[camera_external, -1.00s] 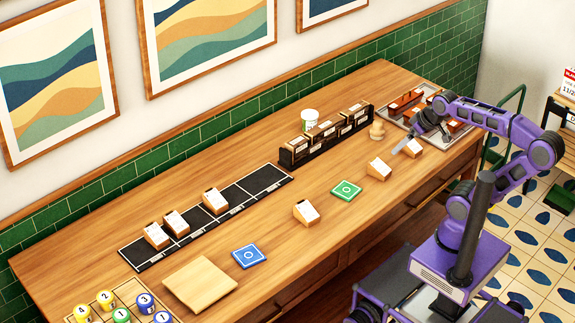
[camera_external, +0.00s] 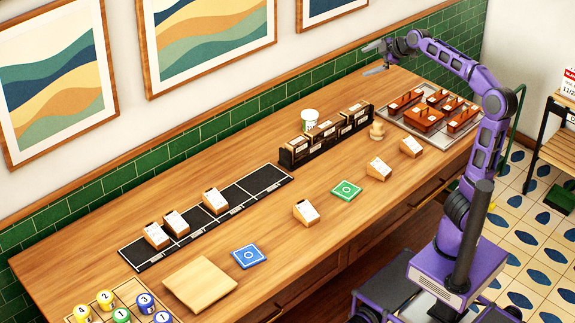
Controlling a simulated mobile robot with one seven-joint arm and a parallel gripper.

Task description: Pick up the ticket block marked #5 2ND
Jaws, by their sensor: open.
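Several wooden ticket blocks with white faces are on the counter. Three stand on the black strip: one at its left end (camera_external: 156,236), one beside it (camera_external: 177,222) and one near its middle (camera_external: 216,201). Three more stand loose along the front: one at centre (camera_external: 306,212), one right of it (camera_external: 379,168) and one farther right (camera_external: 411,146). Their print is too small to read, so I cannot tell which is #5 2ND. My gripper (camera_external: 371,59) is open and empty, raised above the back of the counter near the tiled wall, apart from every block.
A dark rack (camera_external: 327,136) holds more blocks, with a white-and-green cup (camera_external: 309,117) behind it. A tray (camera_external: 463,143) of reddish-brown carriers is at right. Green (camera_external: 346,191) and blue (camera_external: 249,256) squares, a wooden board (camera_external: 200,284) and numbered cups (camera_external: 106,299) lie toward the left.

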